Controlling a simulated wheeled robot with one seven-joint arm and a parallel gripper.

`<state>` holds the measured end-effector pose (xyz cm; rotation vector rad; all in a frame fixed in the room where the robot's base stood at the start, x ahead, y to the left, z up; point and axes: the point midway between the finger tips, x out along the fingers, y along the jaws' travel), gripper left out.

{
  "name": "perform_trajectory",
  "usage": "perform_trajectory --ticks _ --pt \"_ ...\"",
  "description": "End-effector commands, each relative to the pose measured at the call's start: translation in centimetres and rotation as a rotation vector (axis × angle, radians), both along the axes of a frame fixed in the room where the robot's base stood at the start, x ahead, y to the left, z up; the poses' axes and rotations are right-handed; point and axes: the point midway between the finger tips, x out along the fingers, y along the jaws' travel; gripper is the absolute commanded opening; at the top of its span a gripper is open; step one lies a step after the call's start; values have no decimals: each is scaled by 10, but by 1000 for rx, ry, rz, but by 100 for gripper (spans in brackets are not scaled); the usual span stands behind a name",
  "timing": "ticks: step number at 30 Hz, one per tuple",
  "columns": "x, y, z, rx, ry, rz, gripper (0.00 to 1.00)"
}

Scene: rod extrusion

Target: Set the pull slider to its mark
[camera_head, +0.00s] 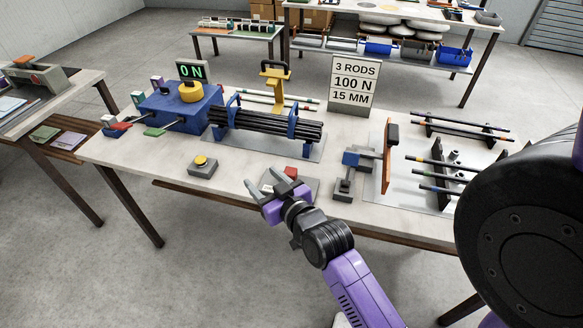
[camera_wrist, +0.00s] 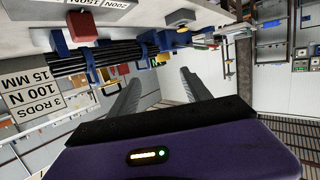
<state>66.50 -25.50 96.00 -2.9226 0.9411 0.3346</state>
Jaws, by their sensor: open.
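The pull slider's red block (camera_head: 291,172) sits on a small plate near the table's front edge, partly hidden behind my gripper in the head view. In the wrist view, which is turned upside down, the red block (camera_wrist: 82,27) is at upper left beside a white scale plate (camera_wrist: 108,3) reading 150N and 200N; its other marks are out of view. My gripper (camera_head: 263,182) is open and empty, beside the slider to its left in the head view. Both fingers show in the wrist view (camera_wrist: 160,76), with nothing between them. The sign (camera_head: 354,84) reads 3 RODS, 100 N, 15 MM.
A blue machine (camera_head: 180,108) with a display (camera_head: 192,72) reading 0 N stands behind, with a rod bundle (camera_head: 265,122) to its right. A button box (camera_head: 202,167) is left of my gripper. A blue-topped fixture (camera_head: 350,160) and rod racks (camera_head: 437,165) stand right.

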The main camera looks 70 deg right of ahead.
Motion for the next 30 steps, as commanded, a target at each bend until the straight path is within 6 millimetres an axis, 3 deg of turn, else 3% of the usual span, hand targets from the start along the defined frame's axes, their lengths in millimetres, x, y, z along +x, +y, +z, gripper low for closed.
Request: perform_trajectory --ticks 1,6,9,12,17,24,30 --pt "8 -30 10 -1 28 -22 56" --pt "20 -110 13 28 192 -27 56" --pt "17 -152 14 57 321 10 56" --pt "6 -182 11 100 479 92 56" --pt "-20 -184 -4 183 711 296 56" --pt "-49 -145 -26 267 901 575 56" --pt "-53 -133 -38 278 936 642 56"
